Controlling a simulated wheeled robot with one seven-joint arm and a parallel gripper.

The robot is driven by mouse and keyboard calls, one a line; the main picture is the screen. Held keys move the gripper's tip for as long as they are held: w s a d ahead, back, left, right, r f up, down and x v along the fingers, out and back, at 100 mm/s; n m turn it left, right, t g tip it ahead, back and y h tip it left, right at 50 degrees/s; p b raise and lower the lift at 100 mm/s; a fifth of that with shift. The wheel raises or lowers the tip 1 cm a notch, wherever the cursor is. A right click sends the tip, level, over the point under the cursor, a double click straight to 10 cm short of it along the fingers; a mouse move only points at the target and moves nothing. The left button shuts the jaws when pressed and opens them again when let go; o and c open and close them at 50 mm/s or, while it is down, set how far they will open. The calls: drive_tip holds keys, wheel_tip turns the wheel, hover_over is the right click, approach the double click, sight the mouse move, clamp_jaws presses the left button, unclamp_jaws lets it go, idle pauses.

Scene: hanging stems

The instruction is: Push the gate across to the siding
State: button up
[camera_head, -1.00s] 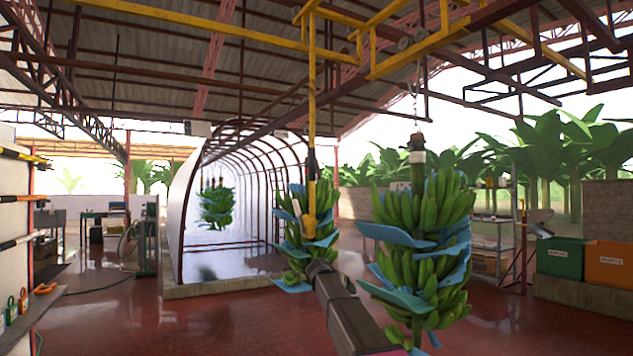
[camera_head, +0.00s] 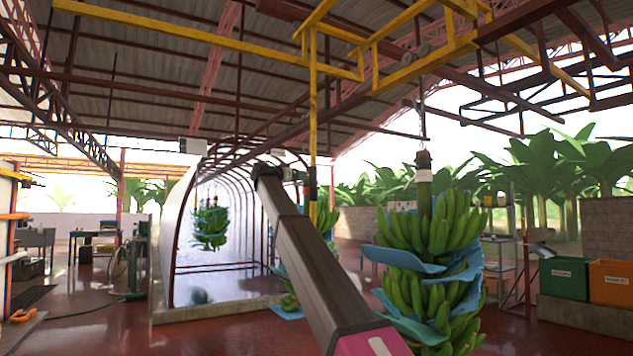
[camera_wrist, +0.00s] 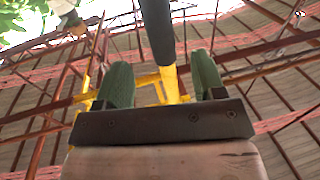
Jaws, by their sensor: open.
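The gate appears to be the yellow overhead frame (camera_head: 335,62) joined to a yellow pole (camera_head: 313,110); I cannot tell exactly which rail section moves. The pole hangs upright and has a dark sleeve (camera_head: 312,183) partway down. My gripper (camera_head: 298,174) is raised to the height of this sleeve, and my forearm hides part of the pole below. In the wrist view, my gripper (camera_wrist: 162,65) has its two green fingers apart, with the dark sleeve (camera_wrist: 157,28) between them and the yellow pole beyond. Contact with the fingers cannot be told. The siding is not clearly identifiable among the rails.
A banana bunch (camera_head: 440,235) with blue sheets hangs close at right. Another bunch (camera_head: 325,218) hangs behind my arm, and a further one (camera_head: 211,228) in the arched tunnel (camera_head: 178,235). Green (camera_head: 563,277) and orange (camera_head: 612,282) bins stand at right.

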sight(316, 179)
drive_tip(key=x, duration=1)
drive_tip(key=shift+w+d+f, duration=0.1)
drive_tip(key=shift+w+f, duration=0.05)
drive_tip(key=shift+c, duration=0.3)
